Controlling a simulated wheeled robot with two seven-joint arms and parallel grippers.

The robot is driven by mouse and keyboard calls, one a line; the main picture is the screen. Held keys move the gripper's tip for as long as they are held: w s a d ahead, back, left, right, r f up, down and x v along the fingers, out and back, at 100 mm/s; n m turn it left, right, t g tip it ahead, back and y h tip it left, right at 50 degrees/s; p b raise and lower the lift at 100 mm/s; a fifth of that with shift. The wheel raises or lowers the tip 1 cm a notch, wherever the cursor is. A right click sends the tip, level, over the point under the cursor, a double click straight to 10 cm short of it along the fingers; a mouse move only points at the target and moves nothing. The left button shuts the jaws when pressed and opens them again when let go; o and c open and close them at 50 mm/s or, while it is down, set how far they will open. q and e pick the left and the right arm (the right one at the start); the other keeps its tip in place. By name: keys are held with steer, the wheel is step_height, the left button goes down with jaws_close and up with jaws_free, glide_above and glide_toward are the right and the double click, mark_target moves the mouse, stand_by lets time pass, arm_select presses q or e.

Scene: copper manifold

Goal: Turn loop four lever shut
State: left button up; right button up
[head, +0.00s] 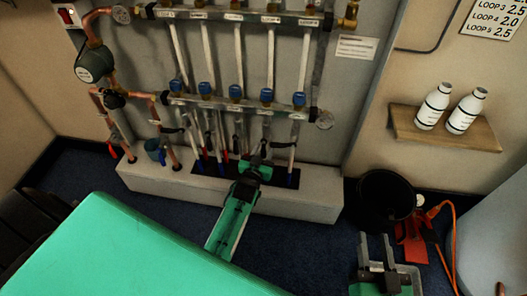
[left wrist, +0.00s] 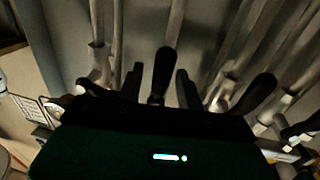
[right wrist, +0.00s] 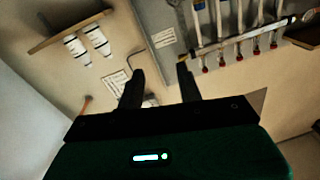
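The copper manifold's lower bar (head: 240,104) carries blue caps, with black levers on the pipes beneath. My left gripper (head: 258,160) reaches up to these levers, under the loop four column (head: 271,60). In the left wrist view, the left gripper (left wrist: 158,88) is open, with one black lever (left wrist: 163,70) standing between its apart fingers. This seems to be the loop four lever; contact cannot be told. Another black lever (left wrist: 257,94) is to the right, outside the fingers. My right gripper (head: 376,250) is open and empty low at the right; it also shows in the right wrist view (right wrist: 160,82).
A pale plinth (head: 300,200) runs under the manifold. A black bucket (head: 385,200) and a red-orange tool with a cord (head: 415,240) are at the right. Two white bottles (head: 465,110) stand on a wooden shelf (head: 430,137).

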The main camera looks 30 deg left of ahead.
arm_select(q)
steer(key=shift+w, duration=0.1)
arm_select(e)
steer(key=shift+r, duration=0.1)
arm_select(q)
jaws_close()
